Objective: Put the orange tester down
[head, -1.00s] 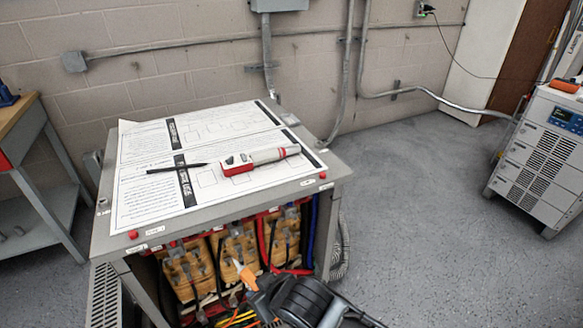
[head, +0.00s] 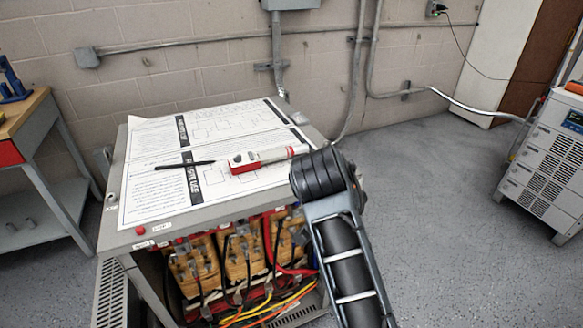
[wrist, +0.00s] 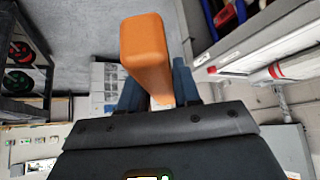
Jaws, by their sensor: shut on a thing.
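My gripper (wrist: 158,92) is shut on the orange tester (wrist: 147,48), whose blocky orange body extends up from between the blue-grey fingers in the wrist view. In the head view my raised arm hides the gripper and tester. The grey transformer cabinet (head: 112,232) has white printed sheets (head: 150,205) on its top. A red-and-white tool (head: 245,161) and a thin black pen-like item (head: 184,165) lie on the sheets. In the wrist view, the cabinet edge shows at upper right, with the red-and-white tool (wrist: 290,70).
Below the top, the open front shows tan coils (head: 240,258) and coloured wires. A wooden-topped workbench (head: 28,112) stands left. A white vented unit (head: 545,165) stands right, with an orange item (head: 574,87) on it. The grey floor (head: 430,210) between is clear.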

